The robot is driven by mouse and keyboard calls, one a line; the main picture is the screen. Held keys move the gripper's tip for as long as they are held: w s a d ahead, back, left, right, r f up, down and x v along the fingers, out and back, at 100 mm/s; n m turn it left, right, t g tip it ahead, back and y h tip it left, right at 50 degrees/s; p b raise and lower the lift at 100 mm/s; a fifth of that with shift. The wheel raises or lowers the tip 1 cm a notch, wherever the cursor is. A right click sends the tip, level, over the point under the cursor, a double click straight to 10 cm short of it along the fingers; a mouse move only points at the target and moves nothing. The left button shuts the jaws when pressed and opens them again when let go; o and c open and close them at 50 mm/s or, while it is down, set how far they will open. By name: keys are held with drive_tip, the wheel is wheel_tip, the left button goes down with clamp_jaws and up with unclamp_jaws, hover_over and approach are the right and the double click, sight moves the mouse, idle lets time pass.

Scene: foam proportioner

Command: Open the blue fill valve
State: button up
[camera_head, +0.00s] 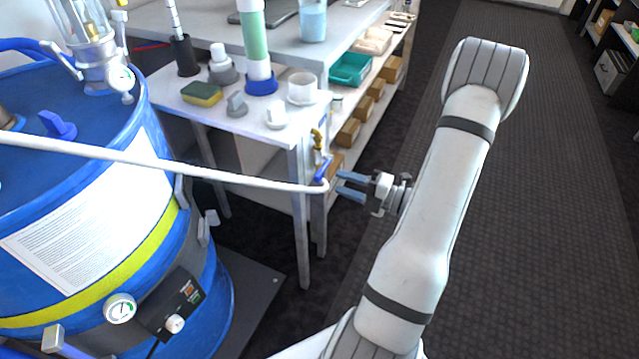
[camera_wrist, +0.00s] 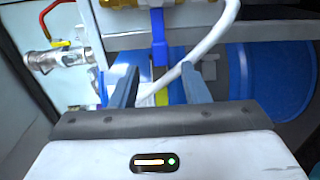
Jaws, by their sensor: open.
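The blue fill valve handle (camera_head: 322,168) sits below a brass fitting (camera_head: 317,138) at the corner of the white table. In the wrist view the blue handle (camera_wrist: 159,45) hangs down from brass (camera_wrist: 128,3) at the top edge. My gripper (camera_head: 339,184) is open, just right of the handle in the head view, its fingers pointing left. In the wrist view my gripper (camera_wrist: 158,70) has its two fingers apart, with the handle lined up with the gap between them. I cannot tell whether the handle is inside the gap or just beyond the tips.
A white hose (camera_head: 250,179) runs from the left to the valve area and crosses close to the fingers in the wrist view (camera_wrist: 195,50). A blue drum (camera_head: 215,290) stands left. A red-handled valve (camera_wrist: 57,12) is left in the wrist view. Dark floor (camera_head: 560,180) is clear at right.

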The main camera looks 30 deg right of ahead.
sight(322, 176)
drive_tip(key=b+x, duration=0.1)
drive_tip(key=x, duration=0.6)
drive_tip(key=shift+w+a, duration=0.2)
drive_tip(key=shift+w, duration=0.1)
clamp_jaws()
idle(0.4)
